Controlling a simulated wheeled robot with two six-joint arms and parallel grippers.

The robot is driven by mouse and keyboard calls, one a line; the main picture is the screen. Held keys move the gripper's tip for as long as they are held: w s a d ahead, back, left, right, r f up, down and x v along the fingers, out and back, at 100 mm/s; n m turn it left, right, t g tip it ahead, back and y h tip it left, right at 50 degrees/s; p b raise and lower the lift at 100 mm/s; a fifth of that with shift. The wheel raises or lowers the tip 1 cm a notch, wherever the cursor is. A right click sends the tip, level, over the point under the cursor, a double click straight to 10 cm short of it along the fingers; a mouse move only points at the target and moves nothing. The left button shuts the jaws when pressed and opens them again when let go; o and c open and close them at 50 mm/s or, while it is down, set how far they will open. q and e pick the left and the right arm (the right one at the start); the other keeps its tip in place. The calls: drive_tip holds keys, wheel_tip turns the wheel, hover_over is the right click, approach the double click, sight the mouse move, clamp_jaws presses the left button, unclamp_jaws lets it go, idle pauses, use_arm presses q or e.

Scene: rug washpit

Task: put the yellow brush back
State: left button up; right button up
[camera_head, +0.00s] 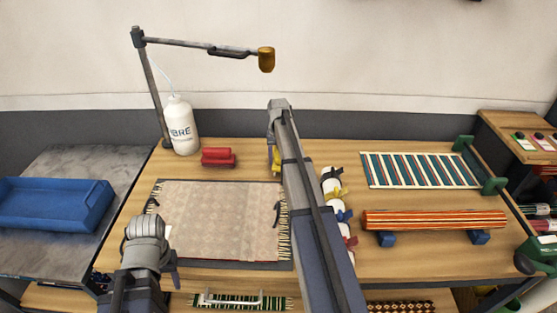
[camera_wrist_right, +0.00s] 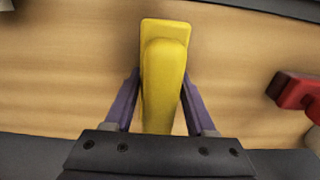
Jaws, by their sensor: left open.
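The yellow brush (camera_head: 276,160) is at the back of the wooden table (camera_head: 330,150), partly hidden by my right arm in the head view. The right wrist view shows the brush (camera_wrist_right: 163,75) lengthwise between the two fingers of my right gripper (camera_wrist_right: 161,95). The fingers lie close against its sides, so the gripper looks shut on it. Bare wood shows around and behind the brush. I cannot tell whether it touches the table. My left gripper (camera_head: 147,232) is open and empty over the front left of the patterned rug (camera_head: 215,205).
A red brush (camera_head: 218,157) and a white bottle (camera_head: 180,125) stand at the back left under a lamp-like arm. A blue tray (camera_head: 50,203) is at far left. Rolled white cloths (camera_head: 335,205), a striped rug (camera_head: 418,170) and an orange roll (camera_head: 433,219) are on the right.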

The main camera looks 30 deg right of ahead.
drive_tip(key=shift+o, duration=0.7)
drive_tip(key=o, duration=0.3)
wheel_tip(320, 180, up, 8)
drive_tip(key=p, duration=0.8)
drive_tip(key=shift+f, duration=0.1)
